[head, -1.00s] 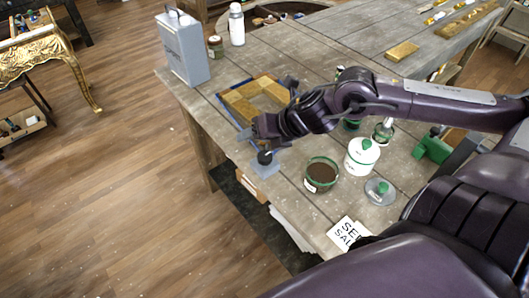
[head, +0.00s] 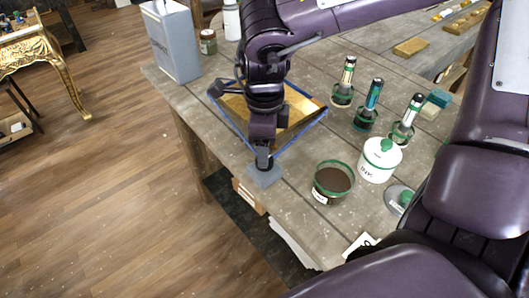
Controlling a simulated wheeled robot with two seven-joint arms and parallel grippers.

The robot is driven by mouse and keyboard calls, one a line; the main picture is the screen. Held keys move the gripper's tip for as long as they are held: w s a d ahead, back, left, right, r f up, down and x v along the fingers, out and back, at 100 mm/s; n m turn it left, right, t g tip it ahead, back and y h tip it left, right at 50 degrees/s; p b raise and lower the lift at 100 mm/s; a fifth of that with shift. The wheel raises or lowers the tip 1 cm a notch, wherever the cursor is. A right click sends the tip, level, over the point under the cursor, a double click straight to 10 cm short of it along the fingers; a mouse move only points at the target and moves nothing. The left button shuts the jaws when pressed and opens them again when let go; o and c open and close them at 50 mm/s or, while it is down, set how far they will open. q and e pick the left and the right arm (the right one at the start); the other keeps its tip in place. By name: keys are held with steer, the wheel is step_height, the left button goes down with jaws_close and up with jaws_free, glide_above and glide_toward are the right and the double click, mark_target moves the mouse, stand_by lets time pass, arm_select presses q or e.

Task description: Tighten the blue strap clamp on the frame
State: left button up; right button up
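A gilt frame (head: 291,104) lies on the workbench with a blue strap (head: 303,136) around its outside. A dark round knob (head: 263,163) on a small grey-blue block (head: 265,178) sits by the frame's front corner, at the bench edge. My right gripper (head: 263,154) comes down from above, with its fingertips at the knob. The fingers and the knob overlap in dark tones, so I cannot tell whether they are shut on it. My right wrist hides the frame's back left part. My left gripper is not in view.
A brown-filled bowl (head: 333,182) and a white lidded pot (head: 379,160) stand right of the knob. Several dark-and-green bottles (head: 369,105) stand behind them. A grey can (head: 172,40) stands at the back left corner of the workbench (head: 205,97). Open floor lies left.

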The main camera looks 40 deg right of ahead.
steer(key=shift+f, duration=1.85)
steer(key=c, duration=1)
steer(key=shift+w, duration=0.1)
